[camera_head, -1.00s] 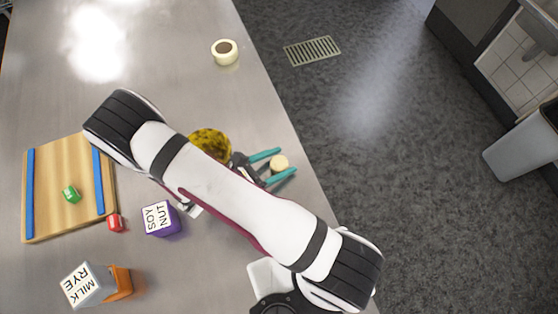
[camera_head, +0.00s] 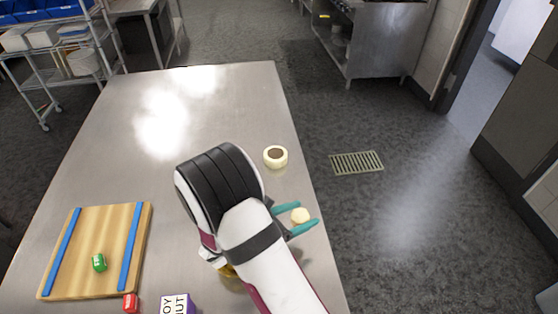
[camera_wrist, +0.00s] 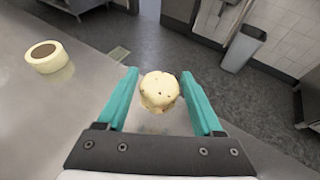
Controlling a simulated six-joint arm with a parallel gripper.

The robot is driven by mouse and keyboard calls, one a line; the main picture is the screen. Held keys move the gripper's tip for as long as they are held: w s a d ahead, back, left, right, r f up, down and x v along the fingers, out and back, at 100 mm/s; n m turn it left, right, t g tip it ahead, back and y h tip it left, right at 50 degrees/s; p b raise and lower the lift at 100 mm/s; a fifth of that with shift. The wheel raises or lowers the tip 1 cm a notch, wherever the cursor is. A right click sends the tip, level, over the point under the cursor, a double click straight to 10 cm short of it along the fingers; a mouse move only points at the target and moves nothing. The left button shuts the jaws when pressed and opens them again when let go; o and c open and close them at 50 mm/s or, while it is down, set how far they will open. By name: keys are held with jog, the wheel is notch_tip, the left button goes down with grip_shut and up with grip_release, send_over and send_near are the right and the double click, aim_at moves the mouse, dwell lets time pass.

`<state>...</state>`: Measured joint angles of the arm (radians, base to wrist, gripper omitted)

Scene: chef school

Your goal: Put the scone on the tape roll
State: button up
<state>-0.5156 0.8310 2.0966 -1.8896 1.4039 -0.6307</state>
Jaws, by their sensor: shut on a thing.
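The scone (camera_wrist: 158,91) is small, round and pale with dark specks. My gripper (camera_wrist: 160,95) is shut on it, between teal fingers. In the head view the scone (camera_head: 300,215) shows at the gripper's fingertips (camera_head: 299,219), near the table's right edge. The tape roll (camera_head: 276,163) is cream with a brown centre and lies flat on the steel table, farther back than the scone and slightly left. In the wrist view the tape roll (camera_wrist: 47,62) is at upper left, clear of the fingers. My arm covers part of the table behind the gripper.
A yellow thing is mostly hidden under my arm. The steel table (camera_head: 220,100) is clear around the tape roll.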

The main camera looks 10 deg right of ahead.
aim_at(277, 160)
jog(key=w+d+r+n+t+y, duration=0.2)
jog(key=w+d+n+y, duration=0.1)
jog(key=w, duration=0.7)
jog(key=w+d+r+n+t+y, duration=0.3)
jog(key=w+d+n, duration=0.1)
jog(key=w, duration=0.7)
jog(key=shift+d+r+t, duration=0.3)
jog(key=shift+d+r, duration=0.05)
jog(key=shift+d, duration=0.05)
jog(key=shift+n+y, duration=0.3)
jog(key=w+a+f, duration=0.2)
jog(key=a, duration=0.1)
jog(key=w+a+f, duration=0.1)
jog(key=a+f, duration=0.1)
jog(key=a, duration=0.1)
jog(key=w+a+f, duration=0.2)
jog(key=a, duration=0.1)
jog(key=shift+w+f, duration=0.15)
jog(key=shift+w, duration=0.2)
jog(key=f, duration=0.4)
jog(key=shift+w+a+f, duration=0.1)
jog(key=shift+a, duration=0.15)
jog(key=shift+f, duration=0.15)
jog(key=o, duration=1.4)
jog(key=shift+c, duration=0.2)
